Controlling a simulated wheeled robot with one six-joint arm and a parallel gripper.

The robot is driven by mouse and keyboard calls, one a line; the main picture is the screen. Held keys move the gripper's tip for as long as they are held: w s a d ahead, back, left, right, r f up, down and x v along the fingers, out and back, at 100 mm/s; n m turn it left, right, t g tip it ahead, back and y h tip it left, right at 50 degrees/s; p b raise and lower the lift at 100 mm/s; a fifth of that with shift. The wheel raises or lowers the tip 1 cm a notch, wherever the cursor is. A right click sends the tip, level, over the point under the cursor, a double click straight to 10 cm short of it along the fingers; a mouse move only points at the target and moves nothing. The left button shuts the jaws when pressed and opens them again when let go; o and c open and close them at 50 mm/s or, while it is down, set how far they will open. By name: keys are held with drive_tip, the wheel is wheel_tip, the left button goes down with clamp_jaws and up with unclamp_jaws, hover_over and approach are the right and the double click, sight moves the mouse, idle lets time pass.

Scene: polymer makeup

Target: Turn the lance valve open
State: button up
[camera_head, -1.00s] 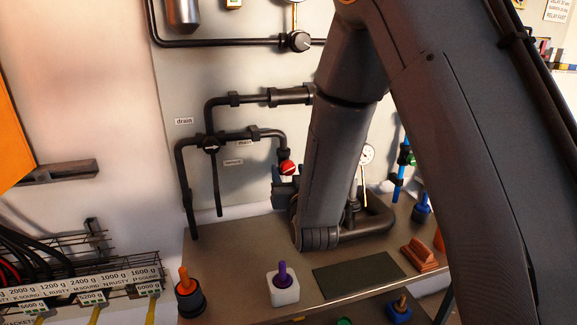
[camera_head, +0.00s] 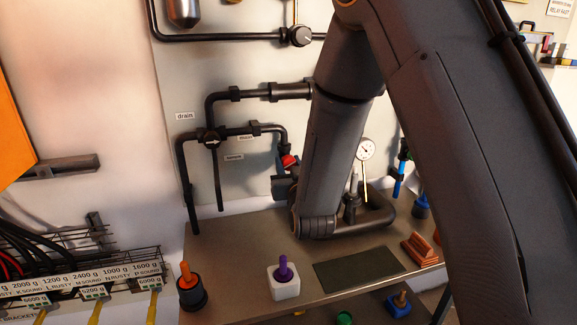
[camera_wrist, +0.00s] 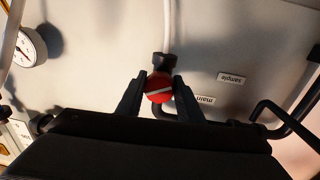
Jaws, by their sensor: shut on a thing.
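A round red valve knob (camera_wrist: 159,96) with a pale stripe sits at the end of a dark pipe fitting in the wrist view. The stripe runs nearly across the picture, slightly tilted. My gripper (camera_wrist: 159,86) has a dark finger on each side of the knob and is shut on it. In the head view the red knob (camera_head: 288,161) shows at the lower end of the bent black pipe (camera_head: 277,132). My gripper partly covers it there. No label naming the lance is readable.
A dial gauge (camera_head: 365,149) stands right of my arm. A black valve (camera_head: 209,136) is on the pipes to the left. The bench below holds a white block (camera_head: 283,287) with a purple peg, an orange-topped black holder (camera_head: 191,292) and a dark mat (camera_head: 358,268).

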drive_tip(key=shift+n, duration=0.3)
drive_tip(key=o, duration=1)
drive_tip(key=shift+d, duration=0.1)
drive_tip(key=shift+s, duration=0.1)
drive_tip(key=s, duration=0.2)
drive_tip(key=s+d+b, duration=0.1)
drive_tip(key=s, duration=0.2)
drive_tip(key=s+b, duration=0.1)
drive_tip(key=s, duration=0.1)
drive_tip(key=shift+s+d, duration=0.25)
